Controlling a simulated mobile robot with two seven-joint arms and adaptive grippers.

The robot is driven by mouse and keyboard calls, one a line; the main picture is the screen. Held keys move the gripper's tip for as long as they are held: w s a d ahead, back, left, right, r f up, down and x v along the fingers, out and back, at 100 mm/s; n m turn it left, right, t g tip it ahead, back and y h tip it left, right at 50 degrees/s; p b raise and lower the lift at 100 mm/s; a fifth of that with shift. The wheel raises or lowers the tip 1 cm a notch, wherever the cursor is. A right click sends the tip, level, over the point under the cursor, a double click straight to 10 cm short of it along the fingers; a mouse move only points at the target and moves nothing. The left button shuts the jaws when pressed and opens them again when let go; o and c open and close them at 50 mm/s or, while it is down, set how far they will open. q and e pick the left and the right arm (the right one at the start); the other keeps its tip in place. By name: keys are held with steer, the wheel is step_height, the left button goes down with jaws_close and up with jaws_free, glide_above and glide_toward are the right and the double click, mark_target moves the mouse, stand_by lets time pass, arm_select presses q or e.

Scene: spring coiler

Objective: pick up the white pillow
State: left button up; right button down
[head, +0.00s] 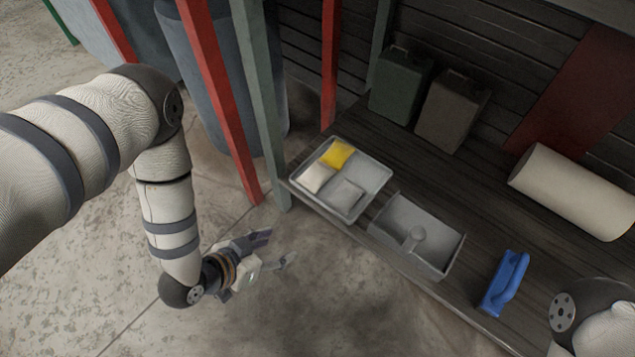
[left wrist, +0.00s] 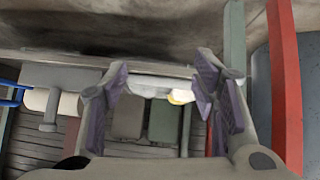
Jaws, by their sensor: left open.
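The white pillow (head: 316,177) lies in the left part of a light grey divided tray (head: 373,174). A yellow pillow (head: 337,153) lies behind it and a grey pillow (head: 347,194) to its right. My left gripper (head: 276,250) is open and empty, out in front of the bench edge, below and left of the tray and apart from it. In the left wrist view its spread fingers (left wrist: 160,86) frame the tray edge, with a small white and yellow patch beside the right finger. My right gripper is out of the picture.
A grey bin (head: 418,236) with a knob-like post stands right of the tray. A blue handled tool (head: 504,283), a white roll (head: 572,191) and two canisters (head: 400,85) (head: 451,110) are on the dark bench. Green (head: 260,105) and red (head: 222,100) posts rise left of the tray.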

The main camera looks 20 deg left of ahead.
mark_target(314, 175)
arm_select(q)
steer(key=w+t+b, duration=0.1)
steer(key=w+b, duration=0.1)
steer(key=w, duration=0.5)
steer(key=w+d+f+t+b, duration=0.1)
steer(key=w+t+b, duration=0.1)
steer(key=w, duration=0.5)
steer(key=w+m+t+h+b, duration=0.1)
steer(key=w+b, duration=0.3)
steer(key=w, duration=0.4)
steer(key=shift+d+f+t, duration=0.2)
steer(key=shift+f+t, duration=0.1)
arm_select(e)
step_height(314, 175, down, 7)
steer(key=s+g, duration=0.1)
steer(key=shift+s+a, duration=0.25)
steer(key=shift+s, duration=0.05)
arm_select(q)
steer(key=c, duration=0.7)
